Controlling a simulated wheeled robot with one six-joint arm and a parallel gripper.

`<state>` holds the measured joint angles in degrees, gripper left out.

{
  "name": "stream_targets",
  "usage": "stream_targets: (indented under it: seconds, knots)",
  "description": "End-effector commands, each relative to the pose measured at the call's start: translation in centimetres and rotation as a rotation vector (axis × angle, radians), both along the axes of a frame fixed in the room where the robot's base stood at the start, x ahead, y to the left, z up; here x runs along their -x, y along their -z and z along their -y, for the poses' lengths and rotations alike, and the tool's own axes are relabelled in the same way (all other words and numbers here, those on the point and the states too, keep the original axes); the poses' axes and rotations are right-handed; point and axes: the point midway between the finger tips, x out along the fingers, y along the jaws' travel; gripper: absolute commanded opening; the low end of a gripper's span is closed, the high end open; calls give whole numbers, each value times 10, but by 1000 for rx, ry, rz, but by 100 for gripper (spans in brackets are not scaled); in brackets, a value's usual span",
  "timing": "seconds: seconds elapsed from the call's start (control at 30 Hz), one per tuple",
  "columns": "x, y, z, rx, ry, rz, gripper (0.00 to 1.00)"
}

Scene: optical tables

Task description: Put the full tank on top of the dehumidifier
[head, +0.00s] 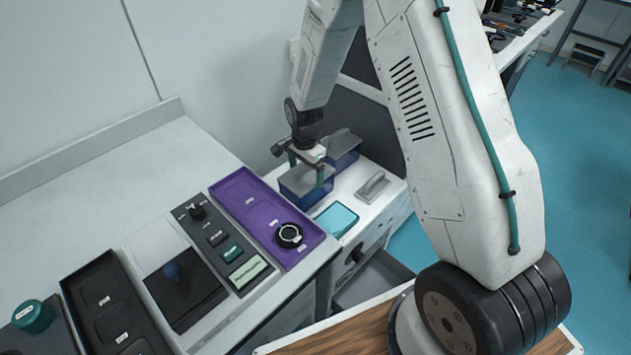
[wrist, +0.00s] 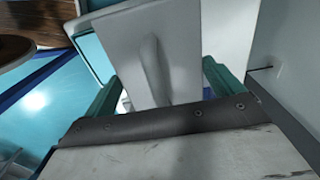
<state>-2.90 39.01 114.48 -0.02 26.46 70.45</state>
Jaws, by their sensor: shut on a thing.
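The white dehumidifier (head: 390,195) stands right of the counter, with a pale blue panel (head: 337,219) and a grey handled lid (head: 372,186) on its top. My gripper (head: 308,163) is shut on a blue tank (head: 303,186) with a grey lid, at the left back of that top. I cannot tell whether the tank touches the surface. In the wrist view, the tank's grey lid (wrist: 180,50) and its raised ridge lie between my teal fingers (wrist: 155,90). A second blue tank (head: 342,152) with a grey lid stands just behind. The water levels are not clear.
A purple tray (head: 262,192) holding a round black dial (head: 289,235) lies close on the left. Further left are a control panel (head: 222,245) and a black tray (head: 105,300). An open drawer (head: 375,283) sticks out low in front. The wall is close behind.

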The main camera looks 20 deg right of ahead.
Motion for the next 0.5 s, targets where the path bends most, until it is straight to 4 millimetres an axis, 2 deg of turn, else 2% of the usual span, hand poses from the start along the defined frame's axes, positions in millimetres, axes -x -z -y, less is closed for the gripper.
stream_targets:
  seconds: [0.03,0.2,0.5]
  knots:
    - [-13,1,-1,-1,0,4,21]
    - [-42,3,-4,0,-1,3,21]
    - [-61,4,-6,0,-1,3,21]
